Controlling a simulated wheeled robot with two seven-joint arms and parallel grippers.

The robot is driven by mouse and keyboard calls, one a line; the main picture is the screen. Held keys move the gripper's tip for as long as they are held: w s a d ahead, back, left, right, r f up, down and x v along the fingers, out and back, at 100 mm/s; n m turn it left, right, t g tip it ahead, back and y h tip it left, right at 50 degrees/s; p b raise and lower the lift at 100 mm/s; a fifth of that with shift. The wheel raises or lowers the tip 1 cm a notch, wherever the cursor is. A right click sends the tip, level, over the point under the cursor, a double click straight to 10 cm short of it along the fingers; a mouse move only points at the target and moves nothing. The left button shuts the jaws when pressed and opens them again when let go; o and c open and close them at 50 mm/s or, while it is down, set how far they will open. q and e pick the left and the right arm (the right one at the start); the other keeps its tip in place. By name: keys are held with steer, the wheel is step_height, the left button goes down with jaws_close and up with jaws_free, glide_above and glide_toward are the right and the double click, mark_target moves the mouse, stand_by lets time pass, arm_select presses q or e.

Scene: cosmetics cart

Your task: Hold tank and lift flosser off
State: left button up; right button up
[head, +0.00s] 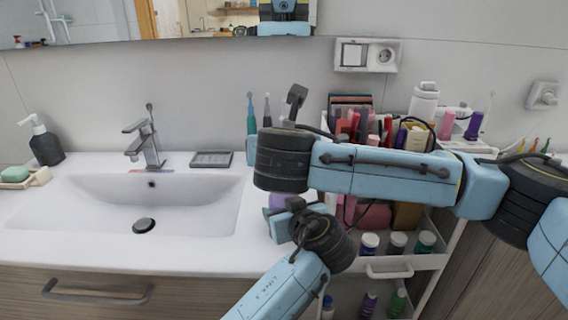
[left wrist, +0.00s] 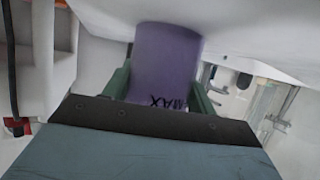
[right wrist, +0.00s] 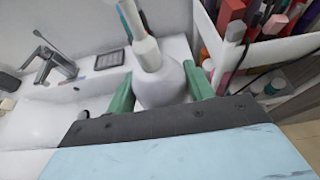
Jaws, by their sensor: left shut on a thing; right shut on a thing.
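The purple tank (left wrist: 167,60), with dark lettering that reads upside down, fills the middle of the left wrist view. My left gripper (left wrist: 160,92) is shut on it, one green finger on each side. In the head view a little of the tank (head: 277,201) shows beside my left gripper (head: 287,216), at the counter's right end. The white flosser body (right wrist: 161,88) with its narrow nozzle stands between the green fingers of my right gripper (right wrist: 160,98), which is shut on it. In the head view my right wrist hides the flosser. I cannot tell whether flosser and tank touch.
The sink (head: 150,205) and faucet (head: 146,138) lie left, with a soap dispenser (head: 44,142). Toothbrushes (head: 251,113) and a dark dish (head: 211,159) stand at the back. A white cart (head: 420,262) full of cosmetics is close on the right. The mirror (head: 120,22) is behind.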

mark_target(284, 116)
step_height(284, 116, up, 6)
steer(key=shift+f, duration=0.1)
arm_select(q)
steer(key=o, duration=1.1)
steer(key=shift+c, duration=0.2)
